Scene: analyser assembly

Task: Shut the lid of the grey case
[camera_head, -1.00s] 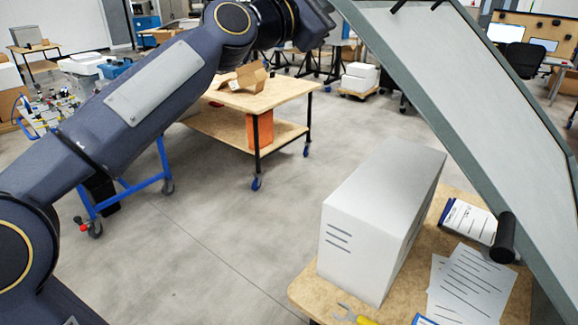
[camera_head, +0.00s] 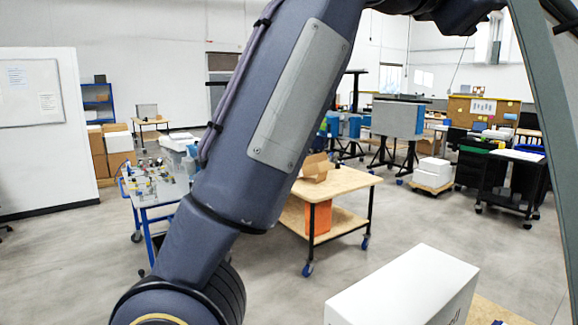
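A grey-green framed panel (camera_head: 549,130), which looks like the raised lid of the grey case, runs steeply down the right edge of the head view. Only a strip of it shows, and the case body is out of view. A black fitting sits on its frame at the top right corner. My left arm rises from the bottom left across the middle and ends in dark wrist parts at the top edge, left of the panel. The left gripper's fingers do not show, and I cannot tell whether the arm touches the panel. My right gripper is out of view.
A white box (camera_head: 405,290) stands at the bottom right on a wooden tabletop (camera_head: 490,312). Beyond the arm are a wooden cart (camera_head: 345,182) with an open carton (camera_head: 315,167), and a blue-framed cart (camera_head: 150,200). Grey floor lies clear between.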

